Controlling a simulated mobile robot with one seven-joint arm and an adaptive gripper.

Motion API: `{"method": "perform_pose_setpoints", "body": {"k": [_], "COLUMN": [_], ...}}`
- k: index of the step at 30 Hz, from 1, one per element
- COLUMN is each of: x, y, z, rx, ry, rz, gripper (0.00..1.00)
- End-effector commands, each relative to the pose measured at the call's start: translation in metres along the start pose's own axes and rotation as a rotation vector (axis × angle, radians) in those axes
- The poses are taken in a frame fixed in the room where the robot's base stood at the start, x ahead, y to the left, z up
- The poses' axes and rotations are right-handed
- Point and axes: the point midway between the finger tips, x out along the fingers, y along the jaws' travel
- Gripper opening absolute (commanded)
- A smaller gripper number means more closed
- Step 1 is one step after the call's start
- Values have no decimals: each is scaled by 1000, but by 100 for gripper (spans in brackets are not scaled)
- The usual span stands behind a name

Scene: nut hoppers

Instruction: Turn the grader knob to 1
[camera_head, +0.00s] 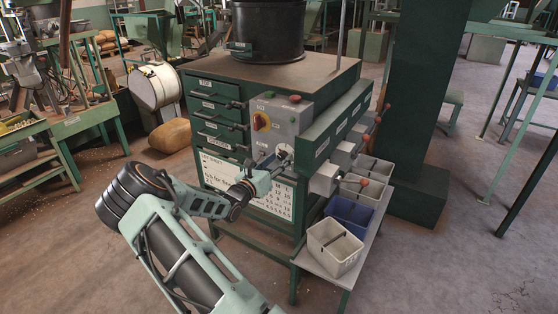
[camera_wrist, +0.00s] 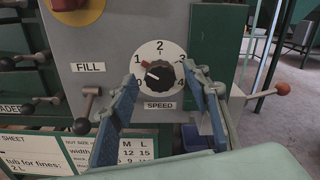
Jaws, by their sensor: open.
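The grader knob (camera_wrist: 159,74) is a black knob on a white dial (camera_wrist: 160,50) marked 0 to 4, with the label SPEED below. A small red mark on the knob points up and left, toward or close to the 1. My gripper (camera_wrist: 160,80) is open, with its blue-padded fingertips to the left and right of the knob. Whether the pads touch it I cannot tell. In the head view, my gripper (camera_head: 272,166) reaches the grey control box (camera_head: 284,118) and partly hides the dial.
A FILL lever (camera_wrist: 88,100) is left of the dial, and a red-ended lever (camera_wrist: 281,89) is to the right. The green grader cabinet (camera_head: 222,88) has side levers. Bins, including a white one (camera_head: 335,247) and a blue one (camera_head: 350,214), stand on a low shelf at the right.

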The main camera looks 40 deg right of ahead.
Motion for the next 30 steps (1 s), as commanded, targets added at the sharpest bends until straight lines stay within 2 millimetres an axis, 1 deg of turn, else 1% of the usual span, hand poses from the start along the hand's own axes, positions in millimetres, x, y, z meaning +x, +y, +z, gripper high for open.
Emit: {"method": "perform_pose_setpoints", "body": {"k": [5, 12, 16, 21, 30], "x": [-28, -80, -101, -115, -117], "y": [2, 2, 1, 0, 0], "z": [0, 0, 0, 0, 0], "rx": [-1, -1, 0, 0, 0], "ry": [1, 1, 1, 1, 1], "rz": [4, 5, 4, 2, 1], "gripper": [44, 44, 44, 44, 44]}}
